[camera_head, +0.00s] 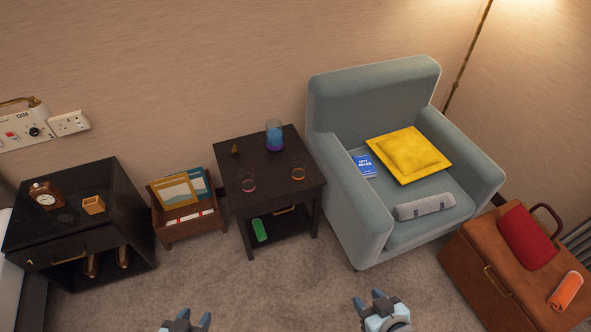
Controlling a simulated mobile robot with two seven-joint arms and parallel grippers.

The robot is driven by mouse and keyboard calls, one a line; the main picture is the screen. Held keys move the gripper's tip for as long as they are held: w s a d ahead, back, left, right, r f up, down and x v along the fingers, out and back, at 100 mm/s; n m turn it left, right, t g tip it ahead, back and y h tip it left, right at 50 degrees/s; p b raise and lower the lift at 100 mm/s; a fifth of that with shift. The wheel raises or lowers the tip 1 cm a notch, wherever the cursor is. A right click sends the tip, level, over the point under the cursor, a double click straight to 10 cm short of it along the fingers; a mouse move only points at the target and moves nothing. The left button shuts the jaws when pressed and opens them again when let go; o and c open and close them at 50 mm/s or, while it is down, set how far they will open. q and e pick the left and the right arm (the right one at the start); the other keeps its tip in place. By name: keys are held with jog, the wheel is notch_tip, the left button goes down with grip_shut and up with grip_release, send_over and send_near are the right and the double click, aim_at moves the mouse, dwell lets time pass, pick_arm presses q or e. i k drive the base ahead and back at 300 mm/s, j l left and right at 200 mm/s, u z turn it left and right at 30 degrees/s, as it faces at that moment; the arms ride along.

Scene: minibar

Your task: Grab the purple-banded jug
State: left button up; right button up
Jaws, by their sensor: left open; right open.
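A clear jug (274,136) with a blue-to-purple lower part stands upright near the back of the dark side table (262,160). Two small glasses stand on the same table: one with a reddish base (248,182) at the front left and one with an orange band (298,170) at the right. My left gripper (190,318) is open and empty at the bottom edge, over the carpet. My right gripper (370,299) is open and empty at the lower middle right. Both are well apart from the table and the jug.
A small brown cone (235,151) sits at the table's back left. A grey-blue armchair (350,215) stands close on the right. A wooden magazine box (190,228) and a black cabinet (110,210) stand to the left. A brown suitcase (475,265) is at the right. Carpet before the table is clear.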

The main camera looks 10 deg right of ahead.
aim_at(275, 143)
jog(key=i+j+u, duration=0.1)
jog(key=i+j, duration=0.65)
jog(key=i, duration=0.2)
jog(key=i+j+u, duration=0.15)
jog(key=i+j, duration=0.25)
jog(key=i+j+u, duration=0.1)
jog(key=i+j, duration=0.2)
jog(key=i, duration=0.25)
